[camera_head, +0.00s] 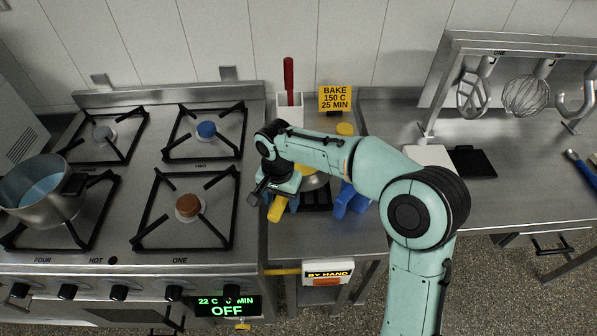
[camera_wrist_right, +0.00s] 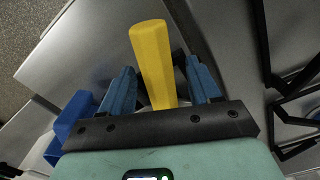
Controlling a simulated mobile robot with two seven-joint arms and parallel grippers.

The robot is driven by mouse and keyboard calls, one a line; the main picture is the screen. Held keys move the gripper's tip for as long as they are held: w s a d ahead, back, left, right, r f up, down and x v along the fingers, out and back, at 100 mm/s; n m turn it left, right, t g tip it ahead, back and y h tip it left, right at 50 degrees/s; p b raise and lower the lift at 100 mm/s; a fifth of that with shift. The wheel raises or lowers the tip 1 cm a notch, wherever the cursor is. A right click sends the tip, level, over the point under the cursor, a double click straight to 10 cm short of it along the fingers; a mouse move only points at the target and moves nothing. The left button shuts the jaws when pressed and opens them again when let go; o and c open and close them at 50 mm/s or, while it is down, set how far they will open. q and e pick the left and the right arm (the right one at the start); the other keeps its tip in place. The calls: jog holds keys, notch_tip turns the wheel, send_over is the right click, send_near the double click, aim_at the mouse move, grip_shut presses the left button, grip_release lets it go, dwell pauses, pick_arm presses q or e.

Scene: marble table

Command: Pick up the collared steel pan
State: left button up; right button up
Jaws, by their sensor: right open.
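A steel pan (camera_head: 313,182) sits on a dark grate on the counter right of the stove, mostly hidden behind my right arm. A yellow handle (camera_head: 277,208) sticks out toward the front beside my right gripper (camera_head: 268,192); it appears to belong to this pan, but their join and any collar are hidden. In the right wrist view the yellow handle (camera_wrist_right: 152,60) lies between the two blue fingers of my right gripper (camera_wrist_right: 160,80), which is open with gaps on both sides. My left gripper is not in view.
A steel pot (camera_head: 40,205) with blue inside stands on the stove's front left burner. A blue object (camera_head: 350,201) is close right of the pan. A white holder (camera_head: 289,109) with a red handle stands behind. Clear counter (camera_head: 320,240) lies in front.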

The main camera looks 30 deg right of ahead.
jog(key=shift+f, duration=0.45)
jog(key=shift+c, duration=0.3)
jog(key=shift+r, duration=0.1)
grip_shut()
jog(key=shift+r, duration=0.1)
pick_arm(q)
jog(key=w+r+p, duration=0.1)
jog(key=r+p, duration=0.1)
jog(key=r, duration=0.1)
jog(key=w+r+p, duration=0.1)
jog(key=p, duration=0.1)
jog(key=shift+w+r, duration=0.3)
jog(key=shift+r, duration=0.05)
pick_arm(e)
notch_tip(320, 180, up, 20)
